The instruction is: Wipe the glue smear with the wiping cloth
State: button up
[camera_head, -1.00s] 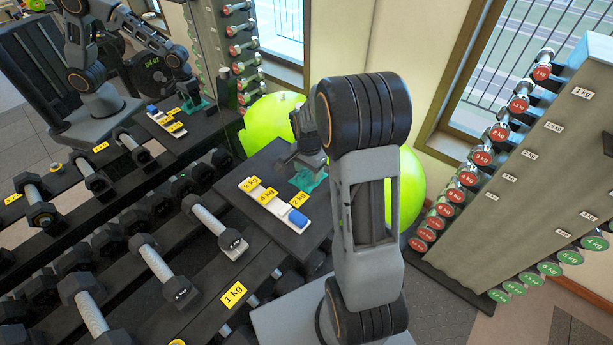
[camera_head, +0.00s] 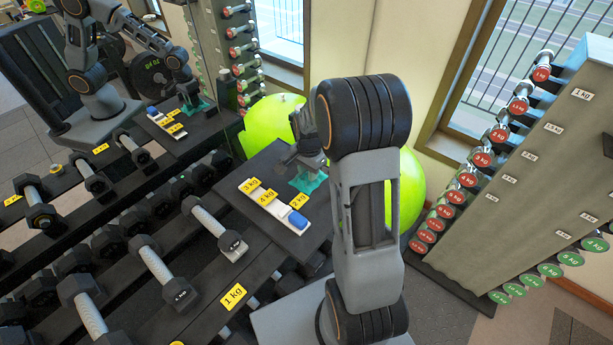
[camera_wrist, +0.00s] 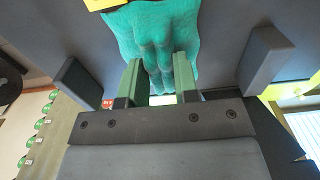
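The teal wiping cloth (camera_head: 309,183) is at the right part of the dark platform top (camera_head: 262,167), below my gripper (camera_head: 307,165). In the wrist view the cloth (camera_wrist: 155,40) is bunched into folds between the two green fingers of my gripper (camera_wrist: 160,80), which are shut on it. Its far part spreads over the dark surface. I cannot tell whether all of it touches the platform. I cannot make out the glue smear in either view; the cloth and gripper hide part of the surface.
A white strip (camera_head: 281,211) with yellow weight labels and a blue block (camera_head: 298,219) lies beside the cloth. Dumbbells on a rack (camera_head: 160,265) stand to the left, a green ball (camera_head: 411,190) behind, another dumbbell rack (camera_head: 530,170) to the right. A mirror at left repeats the scene.

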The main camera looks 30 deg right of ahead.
jog(key=c, duration=0.4)
jog(key=shift+r+p, duration=2.5)
jog(key=shift+r, duration=1)
jog(key=shift+c, duration=0.2)
